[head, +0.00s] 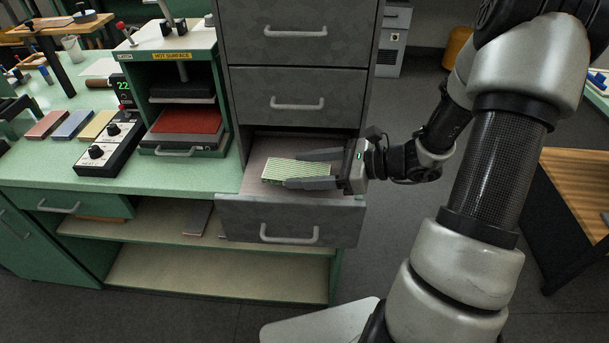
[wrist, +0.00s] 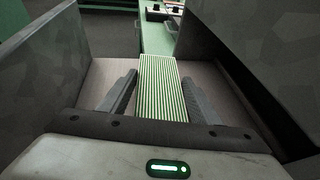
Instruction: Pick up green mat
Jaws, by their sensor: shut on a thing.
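The green mat (head: 288,170), a flat piece with green and pale stripes, is in the open bottom drawer (head: 335,222) of the grey cabinet. In the wrist view the green mat (wrist: 158,92) runs lengthwise away from me between the two dark fingers. My gripper (head: 296,171) reaches into the drawer from the right. The mat's near end is hidden by the gripper body.
Two shut drawers (head: 298,95) rise directly above the open one. A green bench (head: 60,170) on the left carries a press (head: 180,125) marked hot surface, a knob box (head: 108,148) and coloured blocks (head: 72,125). Drawer walls stand close around the gripper. Floor shows to the right.

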